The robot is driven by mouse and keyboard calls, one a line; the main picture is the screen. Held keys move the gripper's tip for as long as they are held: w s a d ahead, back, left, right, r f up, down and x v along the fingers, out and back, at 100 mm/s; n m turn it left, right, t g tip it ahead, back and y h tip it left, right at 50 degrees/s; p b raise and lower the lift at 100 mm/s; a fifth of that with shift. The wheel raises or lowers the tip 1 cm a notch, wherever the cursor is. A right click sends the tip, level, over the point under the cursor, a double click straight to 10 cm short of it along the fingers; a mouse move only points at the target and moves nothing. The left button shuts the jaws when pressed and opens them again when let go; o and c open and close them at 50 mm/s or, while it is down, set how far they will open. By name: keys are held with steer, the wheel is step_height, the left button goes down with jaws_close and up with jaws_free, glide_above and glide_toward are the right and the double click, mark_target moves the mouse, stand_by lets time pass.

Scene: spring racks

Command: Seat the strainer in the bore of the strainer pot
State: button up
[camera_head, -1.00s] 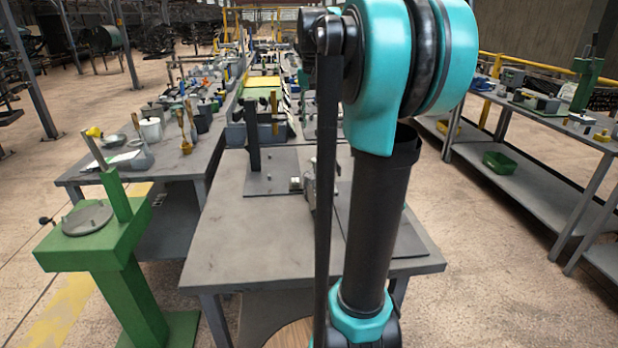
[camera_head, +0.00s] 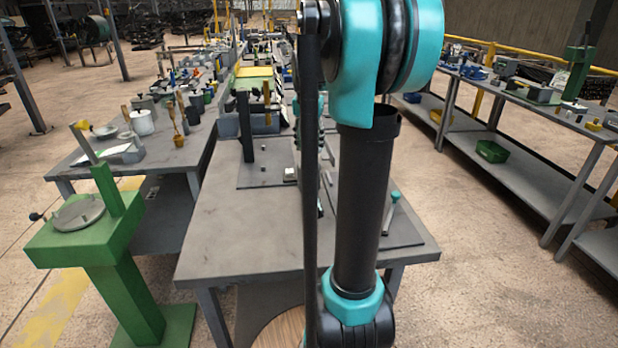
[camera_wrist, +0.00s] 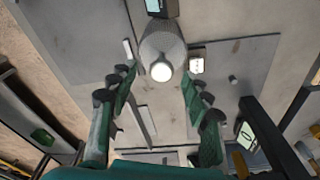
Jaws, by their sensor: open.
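In the wrist view a grey mesh-textured body (camera_wrist: 163,42), likely the strainer, shows between and just beyond my fingertips. It has a bright round end, and I cannot tell whether it stands or lies. My gripper (camera_wrist: 159,76) is open, its green fingers apart on either side, with a visible gap to each side of the body. I cannot judge the height gap. In the head view my own arm hides the gripper's fingers and most of this spot. I cannot make out the strainer pot with certainty in either view.
A dark post (camera_head: 245,125) stands on the left mat (camera_head: 256,182), with a small pale block (camera_head: 291,174) at its right edge. A teal-handled tool (camera_head: 394,198) lies on the right mat. The table's front left (camera_head: 225,235) is clear. A green pedestal (camera_head: 85,245) stands left.

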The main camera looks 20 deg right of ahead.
mark_target(309, 150)
steer(key=shift+w+f, duration=0.15)
steer(key=shift+f, duration=2.15)
jaws_close()
